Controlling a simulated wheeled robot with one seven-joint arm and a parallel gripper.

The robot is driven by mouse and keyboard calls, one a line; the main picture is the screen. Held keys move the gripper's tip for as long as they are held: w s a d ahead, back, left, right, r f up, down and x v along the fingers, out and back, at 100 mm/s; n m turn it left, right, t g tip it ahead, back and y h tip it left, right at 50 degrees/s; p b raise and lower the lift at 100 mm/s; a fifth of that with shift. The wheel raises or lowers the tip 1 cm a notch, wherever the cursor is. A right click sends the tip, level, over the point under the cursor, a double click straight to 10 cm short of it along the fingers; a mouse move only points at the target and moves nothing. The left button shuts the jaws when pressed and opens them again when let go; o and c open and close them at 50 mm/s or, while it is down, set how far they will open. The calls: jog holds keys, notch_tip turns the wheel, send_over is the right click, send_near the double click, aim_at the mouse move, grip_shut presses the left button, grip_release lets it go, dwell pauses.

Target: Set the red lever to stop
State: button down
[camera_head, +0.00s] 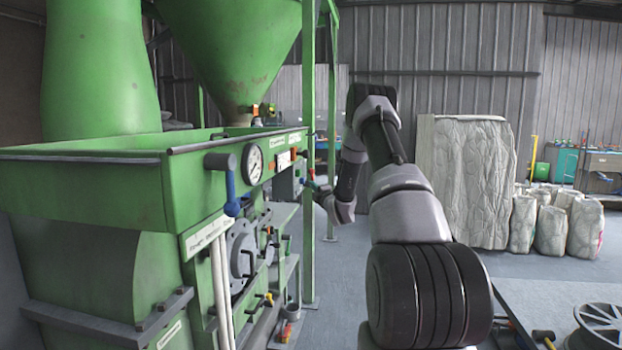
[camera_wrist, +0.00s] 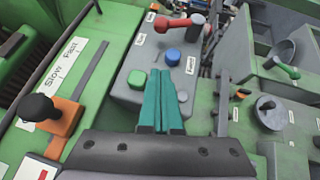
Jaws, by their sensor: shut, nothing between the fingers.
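The red lever (camera_wrist: 178,23) is at the top of the wrist view, on a grey control box (camera_wrist: 125,65). In the head view my gripper is small at the machine's far side, and the lever is hard to make out there.
A blue button (camera_wrist: 172,57) and a green button (camera_wrist: 137,78) sit near the fingertips. A black-knobbed lever (camera_wrist: 38,107) stands left beside a "Slow Fast" label, a green-handled lever (camera_wrist: 285,69) right.

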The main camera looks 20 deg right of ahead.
jog(key=w+d+r, duration=0.1)
jog(key=w+d, duration=0.1)
jog(key=w, duration=0.7)
jog(key=shift+d+r, duration=0.35)
jog(key=shift+r, duration=0.05)
jog(key=shift+w+r, duration=0.1)
